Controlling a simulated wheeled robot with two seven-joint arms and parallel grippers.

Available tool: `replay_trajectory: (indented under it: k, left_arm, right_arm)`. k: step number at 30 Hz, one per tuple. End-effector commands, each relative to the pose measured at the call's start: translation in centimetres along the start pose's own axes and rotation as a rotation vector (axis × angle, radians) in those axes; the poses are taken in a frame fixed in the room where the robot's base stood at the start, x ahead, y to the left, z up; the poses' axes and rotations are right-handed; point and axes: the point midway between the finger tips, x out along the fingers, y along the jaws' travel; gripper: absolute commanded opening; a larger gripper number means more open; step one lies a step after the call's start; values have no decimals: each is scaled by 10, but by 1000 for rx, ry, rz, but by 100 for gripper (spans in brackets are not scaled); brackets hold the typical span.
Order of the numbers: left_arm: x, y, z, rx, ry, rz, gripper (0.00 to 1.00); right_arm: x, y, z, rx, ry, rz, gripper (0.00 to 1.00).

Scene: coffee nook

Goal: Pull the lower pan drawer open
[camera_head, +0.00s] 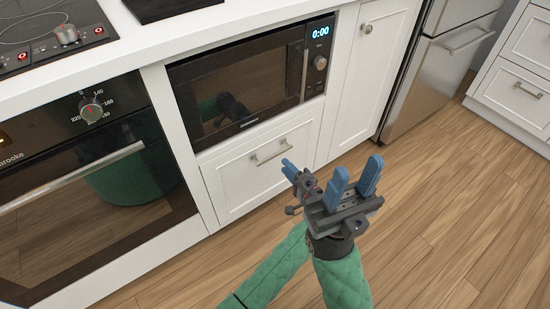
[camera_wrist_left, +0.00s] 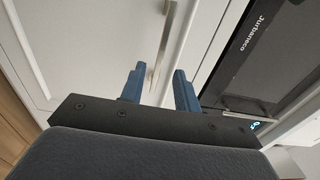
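The white drawer (camera_head: 232,182) under the microwave is shut, with a metal bar handle (camera_head: 271,153) across its front. My left gripper (camera_head: 287,164) is close in front of the handle's right end, partly hidden by my right gripper. In the left wrist view its blue fingers (camera_wrist_left: 158,70) are open, and the handle (camera_wrist_left: 163,45) runs between them against the white drawer front (camera_wrist_left: 110,40). I cannot tell how deep the handle sits between the fingers; no grip on it shows. My right gripper (camera_head: 357,166) is open and empty, nearer to the camera over the floor.
The microwave (camera_head: 235,95) is directly above the drawer. An oven (camera_head: 80,180) stands to the left, its bar handle protruding. A white cupboard door (camera_head: 365,75) and a steel fridge (camera_head: 430,70) are to the right. The wooden floor (camera_head: 450,210) in front is clear.

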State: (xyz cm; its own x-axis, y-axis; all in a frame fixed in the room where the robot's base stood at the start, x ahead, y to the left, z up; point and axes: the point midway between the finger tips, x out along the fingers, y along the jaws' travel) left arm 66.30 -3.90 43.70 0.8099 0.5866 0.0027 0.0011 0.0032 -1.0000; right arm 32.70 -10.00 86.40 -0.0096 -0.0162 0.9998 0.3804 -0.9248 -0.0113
Motion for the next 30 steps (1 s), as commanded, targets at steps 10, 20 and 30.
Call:
replay_trajectory:
  k: [10,20,30]
  left_arm:
    - [40,1,1,-1,-2,0,32]
    - [75,0,1,-1,-1,2,32]
    - [75,0,1,-1,-1,4,12]
  right_arm:
    - [-3,-1,1,12,3,6,36]
    - [-5,-2,2,26,7,11,36]
    - [-4,-3,2,27,7,11,36]
